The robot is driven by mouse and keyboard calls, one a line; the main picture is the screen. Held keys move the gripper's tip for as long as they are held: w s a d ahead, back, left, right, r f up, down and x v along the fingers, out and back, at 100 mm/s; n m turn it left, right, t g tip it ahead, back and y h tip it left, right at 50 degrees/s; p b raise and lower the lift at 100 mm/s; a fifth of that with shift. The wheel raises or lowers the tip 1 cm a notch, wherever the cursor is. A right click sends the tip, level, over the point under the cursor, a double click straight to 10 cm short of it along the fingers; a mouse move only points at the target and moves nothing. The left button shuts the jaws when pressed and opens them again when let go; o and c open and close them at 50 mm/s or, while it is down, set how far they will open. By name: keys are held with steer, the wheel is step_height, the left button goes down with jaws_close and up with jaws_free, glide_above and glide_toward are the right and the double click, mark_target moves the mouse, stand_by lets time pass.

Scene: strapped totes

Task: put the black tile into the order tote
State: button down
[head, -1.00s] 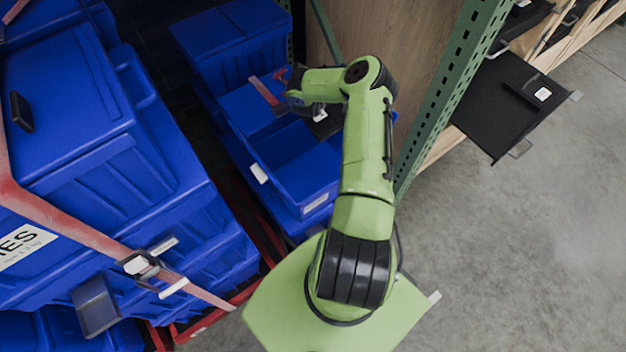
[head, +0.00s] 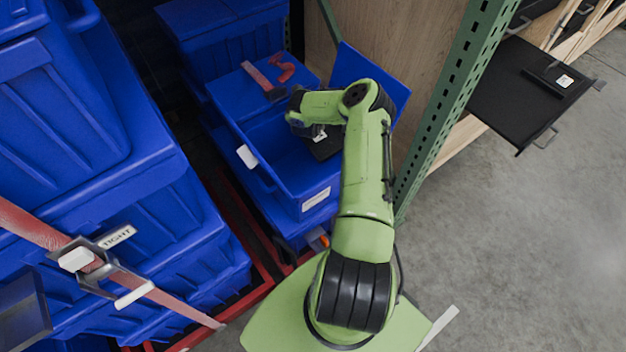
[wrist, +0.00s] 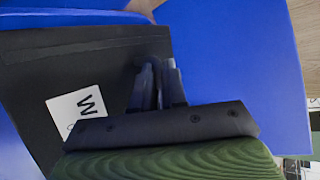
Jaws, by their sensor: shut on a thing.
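My gripper (head: 314,131) is shut on the black tile (head: 325,147), a flat dark piece with a white label. In the wrist view my gripper (wrist: 160,70) pinches the tile (wrist: 55,65) near its edge, and the label shows a large W. In the head view the tile appears over the right part of an open blue tote (head: 284,187), apparently the order tote, with a white label on its front. My arm hides part of the tote and tile. I cannot tell how high the tile is above the tote floor.
A raised blue lid panel (head: 384,72) stands right of my arm, close to a green rack post (head: 445,110). A red strap piece (head: 264,80) lies behind the opening. Stacked blue totes (head: 120,200) fill the left. A black shelf (head: 510,95) extends at right; clear floor lies below it.

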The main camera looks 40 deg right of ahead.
steer(key=shift+t+y, duration=0.6)
steer(key=f, duration=0.1)
steer(key=a+f+p, duration=0.1)
steer(key=f, duration=0.1)
steer(key=a+f, duration=0.1)
steer(key=shift+w+a+f+p, duration=0.15)
steer(key=shift+f+p, duration=0.1)
steer(key=shift+p, duration=0.1)
steer(key=shift+a+f+m+t+p, duration=0.25)
steer(key=shift+f+m+t+p, duration=0.05)
steer(key=shift+f, duration=0.05)
steer(key=shift+s+m, duration=0.2)
steer(key=shift+m, duration=0.1)
steer(key=shift+s+f, duration=0.1)
steer(key=shift+f, duration=0.15)
step_height(320, 180, down, 10)
steer(key=b, duration=0.5)
steer(key=shift+r+b, duration=0.2)
steer(key=shift+b, duration=0.15)
